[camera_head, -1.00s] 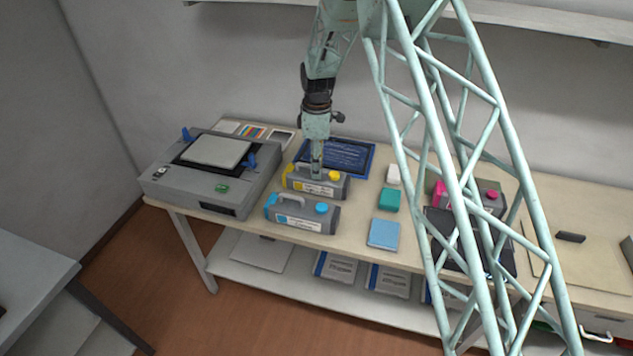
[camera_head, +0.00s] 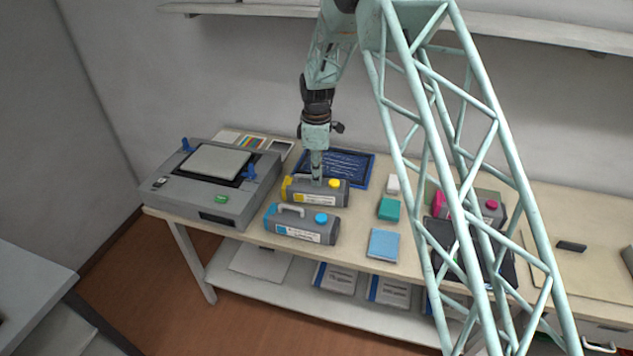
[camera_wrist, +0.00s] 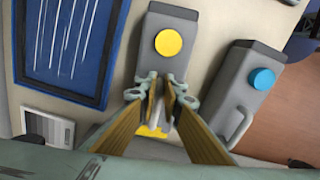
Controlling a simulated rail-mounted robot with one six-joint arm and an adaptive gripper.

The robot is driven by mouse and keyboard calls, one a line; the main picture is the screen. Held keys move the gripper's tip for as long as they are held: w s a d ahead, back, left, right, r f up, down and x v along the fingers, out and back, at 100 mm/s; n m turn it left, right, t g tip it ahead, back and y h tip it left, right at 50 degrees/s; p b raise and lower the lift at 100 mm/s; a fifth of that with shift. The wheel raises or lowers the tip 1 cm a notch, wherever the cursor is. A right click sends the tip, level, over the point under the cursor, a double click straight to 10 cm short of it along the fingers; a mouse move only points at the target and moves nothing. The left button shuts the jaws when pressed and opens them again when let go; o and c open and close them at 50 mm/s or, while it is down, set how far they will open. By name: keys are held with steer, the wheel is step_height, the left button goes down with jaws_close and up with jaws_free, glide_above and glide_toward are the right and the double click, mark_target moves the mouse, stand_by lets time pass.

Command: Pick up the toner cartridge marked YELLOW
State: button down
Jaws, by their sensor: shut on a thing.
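The yellow toner cartridge (camera_head: 312,198) is a grey block with a yellow end, yellow cap and white label. It lies on the table behind the blue-capped cartridge (camera_head: 290,232). My gripper (camera_head: 316,182) points straight down and is shut on the yellow cartridge near its handle. In the wrist view the yellow cartridge (camera_wrist: 167,62) shows its yellow cap above the fingers of my gripper (camera_wrist: 168,92), which cover the handle. The blue-capped cartridge (camera_wrist: 243,82) lies to its right, apart from the fingers. I cannot tell whether the yellow cartridge is lifted off the table.
A grey machine (camera_head: 178,193) stands to the left. A blue-framed board (camera_head: 352,166) lies behind the cartridge. Small teal (camera_head: 388,209) and light blue (camera_head: 384,244) items lie to the right.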

steer(key=shift+r, duration=4.95)
steer(key=shift+d+r, duration=0.1)
steer(key=shift+d, duration=0.05)
